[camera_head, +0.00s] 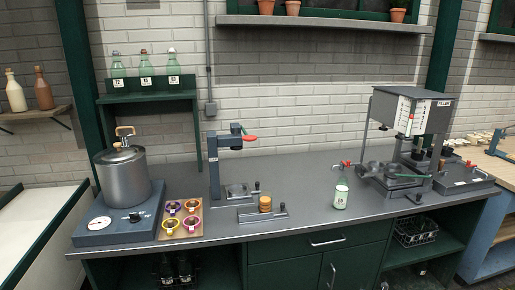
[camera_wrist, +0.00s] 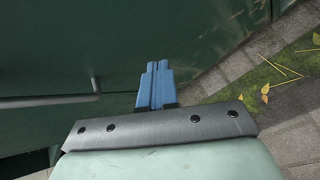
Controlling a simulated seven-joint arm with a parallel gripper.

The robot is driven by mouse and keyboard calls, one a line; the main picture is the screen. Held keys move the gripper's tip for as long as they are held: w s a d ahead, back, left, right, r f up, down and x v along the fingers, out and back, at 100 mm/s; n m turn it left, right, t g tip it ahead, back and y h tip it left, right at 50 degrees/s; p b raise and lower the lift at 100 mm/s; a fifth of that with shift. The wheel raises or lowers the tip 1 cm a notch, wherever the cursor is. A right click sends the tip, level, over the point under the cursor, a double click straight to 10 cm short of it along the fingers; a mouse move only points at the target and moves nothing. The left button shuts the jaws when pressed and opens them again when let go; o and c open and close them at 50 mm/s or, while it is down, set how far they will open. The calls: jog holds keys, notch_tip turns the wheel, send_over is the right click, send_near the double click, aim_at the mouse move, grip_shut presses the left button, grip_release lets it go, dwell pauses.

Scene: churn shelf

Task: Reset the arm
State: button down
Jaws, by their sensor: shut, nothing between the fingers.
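My gripper (camera_wrist: 157,68) shows in the wrist view as two blue fingers pressed together, with nothing between them. It points towards a dark green cabinet front (camera_wrist: 190,40), and I cannot tell how far apart they are. A grey bar handle (camera_wrist: 60,101) on the cabinet lies to the left of the fingers. My arm and gripper do not show in the head view.
The grey worktop (camera_head: 310,174) holds a pot (camera_head: 123,180) on a scale, a press stand (camera_head: 214,165), a labelled bottle (camera_head: 341,194) and a filling machine (camera_head: 404,112). A green shelf (camera_head: 150,97) bears 3 bottles. Paving (camera_wrist: 285,130) and grass lie right in the wrist view.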

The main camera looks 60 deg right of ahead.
jog(key=w+a+f+n+t+y, duration=0.15)
jog(key=w+a+n+y, duration=0.25)
jog(key=w+a, duration=0.55)
jog(key=w+a+f+n+t+y, duration=0.1)
jog(key=w+a+f+n+y, duration=0.25)
jog(key=w+a, duration=0.6)
jog(key=w+a+f+n+g+y, duration=0.1)
jog(key=w+a+n+g+y, duration=0.15)
jog(key=w+a+n, duration=0.45)
jog(key=w+a+n+g+y, duration=0.1)
jog(key=w+a+n+y, duration=0.15)
jog(key=a, duration=0.95)
jog(key=w+a+f+n+g+y, duration=0.1)
jog(key=w+a+n+g+y, duration=0.25)
jog(key=a, duration=0.55)
jog(key=a+n+g+h, duration=0.2)
jog(key=a+n+g, duration=0.4)
jog(key=a+n, duration=1.15)
jog(key=s+a+r+n+g+h, duration=0.2)
jog(key=s+a+n+h, duration=0.1)
jog(key=s+a+n, duration=0.2)
jog(key=s+a+r+n+g+h, duration=0.2)
jog(key=s+a+n, duration=0.4)
jog(key=a+n, duration=0.3)
jog(key=shift+s+a+n+g+h, duration=0.15)
jog(key=shift+a+n+g+h, duration=0.25)
jog(key=shift+a+h, duration=0.75)
